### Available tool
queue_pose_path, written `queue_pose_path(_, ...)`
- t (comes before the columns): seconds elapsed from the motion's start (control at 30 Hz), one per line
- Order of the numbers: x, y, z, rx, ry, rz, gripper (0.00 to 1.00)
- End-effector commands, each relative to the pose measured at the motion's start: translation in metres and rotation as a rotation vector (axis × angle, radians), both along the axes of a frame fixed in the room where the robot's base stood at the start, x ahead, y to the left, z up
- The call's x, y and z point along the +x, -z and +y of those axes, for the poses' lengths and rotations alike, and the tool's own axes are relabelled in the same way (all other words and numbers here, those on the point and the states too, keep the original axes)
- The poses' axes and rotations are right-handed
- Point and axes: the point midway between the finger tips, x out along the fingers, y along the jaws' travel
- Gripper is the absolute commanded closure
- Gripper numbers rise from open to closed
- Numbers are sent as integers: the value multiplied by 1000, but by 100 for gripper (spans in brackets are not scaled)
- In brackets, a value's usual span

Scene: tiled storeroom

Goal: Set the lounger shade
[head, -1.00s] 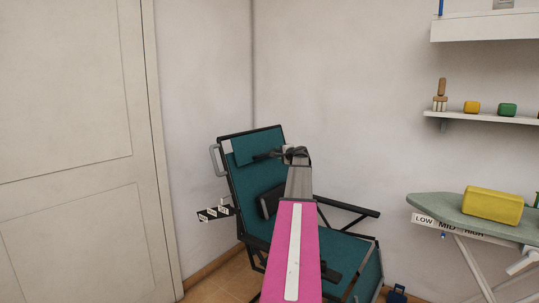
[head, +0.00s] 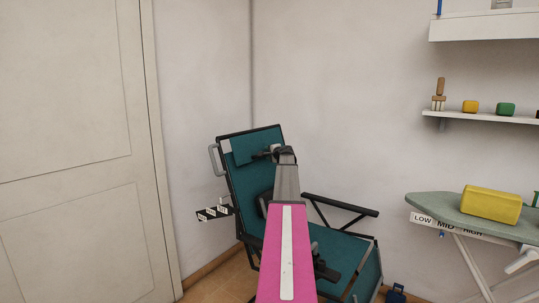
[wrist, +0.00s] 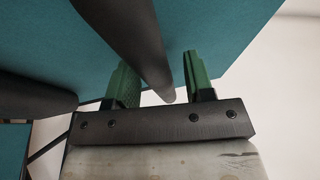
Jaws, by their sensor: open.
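The lounger (head: 345,262) has teal fabric on a black frame and stands in the corner with its back raised. A teal panel (head: 250,142), which looks like the shade, lies across the top of the back. A grey looped handle (head: 213,160) is at its left side. My gripper (head: 262,155) is in front of the upper back, pointing left. In the wrist view my gripper (wrist: 160,80) has its two green fingers apart. A dark rounded bar (wrist: 140,40) runs between them, with teal fabric behind. I cannot tell whether the fingers touch the bar.
A black strip with white labels (head: 214,213) sticks out left of the lounger. A door (head: 75,150) is at the left. An ironing board (head: 450,207) with a yellow block (head: 491,204) stands at the right, below a wall shelf (head: 480,116).

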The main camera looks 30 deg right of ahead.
Motion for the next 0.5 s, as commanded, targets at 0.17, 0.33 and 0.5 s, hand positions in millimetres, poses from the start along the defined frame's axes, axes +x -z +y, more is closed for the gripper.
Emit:
queue_pose_path(0.17, 0, 0, 0, 0, 0, 0, 91)
queue_pose_path(0.33, 0, 0, 0, 0, 0, 1, 100)
queue_pose_path(0.5, -2, -2, -1, -7, -1, 16, 100)
